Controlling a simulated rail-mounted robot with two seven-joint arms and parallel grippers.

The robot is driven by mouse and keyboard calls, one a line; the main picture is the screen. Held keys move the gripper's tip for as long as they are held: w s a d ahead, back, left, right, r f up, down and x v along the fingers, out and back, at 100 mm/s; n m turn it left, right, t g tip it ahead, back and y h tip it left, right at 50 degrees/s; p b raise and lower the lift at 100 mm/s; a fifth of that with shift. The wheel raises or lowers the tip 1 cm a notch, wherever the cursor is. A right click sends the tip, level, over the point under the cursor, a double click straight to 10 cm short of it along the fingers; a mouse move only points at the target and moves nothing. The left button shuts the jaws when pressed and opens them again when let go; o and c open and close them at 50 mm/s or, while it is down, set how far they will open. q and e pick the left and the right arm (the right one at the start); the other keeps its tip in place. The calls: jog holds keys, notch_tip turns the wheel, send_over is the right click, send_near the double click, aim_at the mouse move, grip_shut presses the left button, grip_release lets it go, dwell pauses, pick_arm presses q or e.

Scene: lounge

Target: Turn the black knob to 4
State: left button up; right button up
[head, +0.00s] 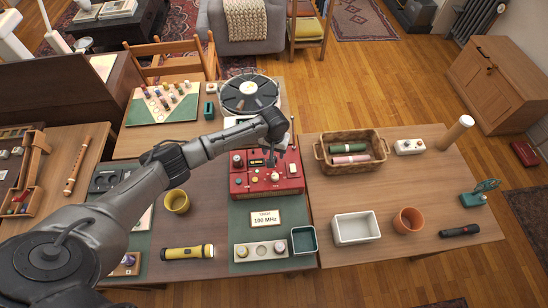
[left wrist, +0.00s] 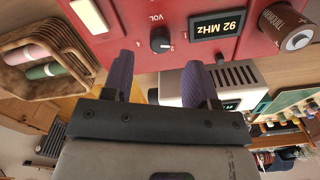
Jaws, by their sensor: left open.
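The red radio-like box (head: 266,183) stands at the middle of the table in the head view. In the left wrist view its red panel (left wrist: 205,10) fills the top and carries the black knob (left wrist: 160,41), marked VOL, with a pale pointer line. The small digits around the knob are hard to read. A display beside it (left wrist: 218,27) reads 92 MHz. My left gripper (left wrist: 163,68) is open and empty, its purple fingers pointing at the panel on either side of the knob, apparently short of it. In the head view the left gripper (head: 272,150) hangs over the box. My right gripper is not in view.
A round dark device (head: 248,92) stands behind the box. A card reading 100 MHz (head: 265,218) lies in front, near a tray of round pieces (head: 260,254). A wicker basket (head: 350,165) is to the right. The right table's middle is mostly clear.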

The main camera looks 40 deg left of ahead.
aim_at(274, 157)
pick_arm(q)
jog(key=shift+f+b, duration=0.3)
jog(key=shift+f, duration=1.95)
jog(key=shift+c, duration=0.5)
jog(key=c, duration=0.8)
